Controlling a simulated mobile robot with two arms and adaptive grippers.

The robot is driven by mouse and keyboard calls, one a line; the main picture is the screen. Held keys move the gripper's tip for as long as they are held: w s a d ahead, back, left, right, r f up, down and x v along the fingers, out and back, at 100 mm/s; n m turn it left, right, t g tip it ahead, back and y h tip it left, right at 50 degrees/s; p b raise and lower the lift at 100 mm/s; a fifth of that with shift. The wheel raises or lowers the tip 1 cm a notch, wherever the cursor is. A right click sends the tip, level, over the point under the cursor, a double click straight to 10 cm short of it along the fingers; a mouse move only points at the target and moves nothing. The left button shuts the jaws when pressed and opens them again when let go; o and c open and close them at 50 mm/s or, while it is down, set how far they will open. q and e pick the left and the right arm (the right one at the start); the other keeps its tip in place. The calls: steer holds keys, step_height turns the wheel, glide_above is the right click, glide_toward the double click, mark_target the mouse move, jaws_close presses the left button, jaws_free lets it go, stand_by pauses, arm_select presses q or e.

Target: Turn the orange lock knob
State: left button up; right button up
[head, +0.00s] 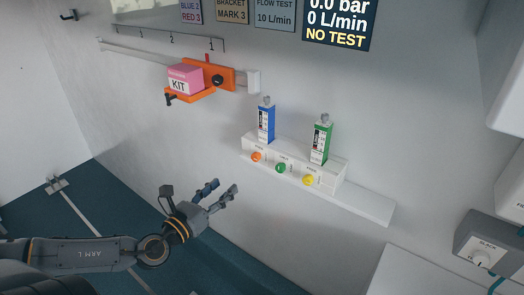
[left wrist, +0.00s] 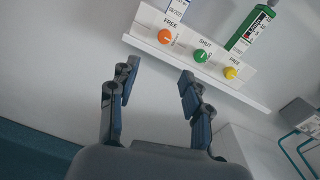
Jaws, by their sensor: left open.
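The orange knob (head: 256,156) is the leftmost of three small knobs on a white wall-mounted block (head: 330,170). In the left wrist view the orange knob (left wrist: 165,36) sits beneath a label reading FREE. My left gripper (head: 222,188) is open and empty, below and left of the orange knob in the head view and apart from it. In the left wrist view its fingertips (left wrist: 158,78) are spread, with the orange knob above the gap between them. My right gripper is not in view.
A green knob (head: 281,168) and a yellow knob (head: 308,180) sit right of the orange one. A blue gauge (head: 266,123) and a green gauge (head: 321,140) stand above. An orange bracket (head: 220,76) holds a pink KIT box (head: 185,79) on a rail, upper left.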

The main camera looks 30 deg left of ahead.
arm_select(q)
steer(key=p, duration=0.2)
glide_toward(254, 159)
steer(key=w, duration=0.6)
steer(key=shift+w+r, duration=0.1)
steer(key=shift+w, duration=0.25)
steer(key=shift+w+d, duration=0.1)
steer(key=shift+w, duration=0.9)
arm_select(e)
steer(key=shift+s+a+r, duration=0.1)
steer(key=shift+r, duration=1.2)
arm_select(q)
jaws_close()
